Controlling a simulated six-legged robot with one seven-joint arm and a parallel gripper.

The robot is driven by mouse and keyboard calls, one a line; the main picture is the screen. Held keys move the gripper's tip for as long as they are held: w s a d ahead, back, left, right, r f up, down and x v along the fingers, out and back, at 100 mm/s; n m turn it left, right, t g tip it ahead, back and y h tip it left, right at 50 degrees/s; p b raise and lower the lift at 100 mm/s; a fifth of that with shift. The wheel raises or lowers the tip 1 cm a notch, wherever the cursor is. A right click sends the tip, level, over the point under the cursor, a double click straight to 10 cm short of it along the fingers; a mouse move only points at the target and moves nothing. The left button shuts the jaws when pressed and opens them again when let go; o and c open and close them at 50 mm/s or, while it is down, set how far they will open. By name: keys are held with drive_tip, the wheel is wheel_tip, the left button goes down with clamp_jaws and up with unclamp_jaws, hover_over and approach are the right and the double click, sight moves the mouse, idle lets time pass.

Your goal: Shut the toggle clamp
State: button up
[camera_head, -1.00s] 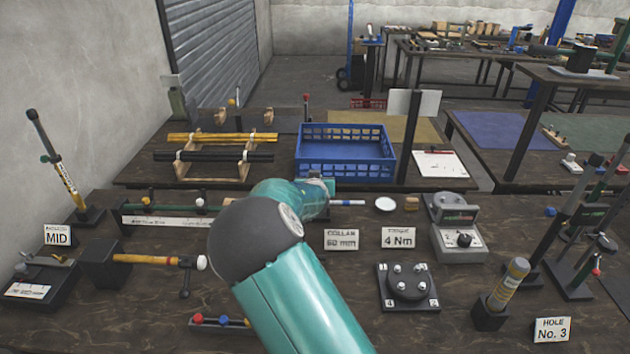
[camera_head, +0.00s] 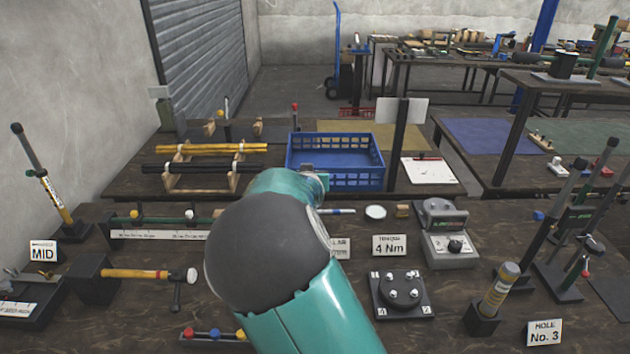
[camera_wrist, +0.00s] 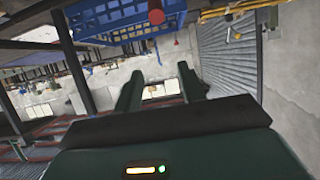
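A low dark fixture with small metal parts and a white label (camera_head: 18,308) sits at the front left of the near bench, cut by the picture's left edge. It may be the toggle clamp, but I cannot tell for sure or read its state. My teal arm reaches forward over the bench, and in the head view it hides my gripper. In the wrist view my gripper (camera_wrist: 158,75) shows two dark green fingers spread apart with nothing between them. It is away from the dark fixture.
A blue crate (camera_head: 335,162) stands behind my arm, beside a rack of yellow and black rods (camera_head: 205,160). A hammer (camera_head: 140,274), a torque unit (camera_head: 450,245), a round bolted fixture (camera_head: 402,292) and tall levers (camera_head: 570,210) crowd the near bench. A dark post (camera_head: 398,150) stands behind.

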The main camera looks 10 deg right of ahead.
drive_tip(key=d+r+v, duration=0.1)
drive_tip(key=d+v, duration=0.1)
drive_tip(key=v, duration=0.9)
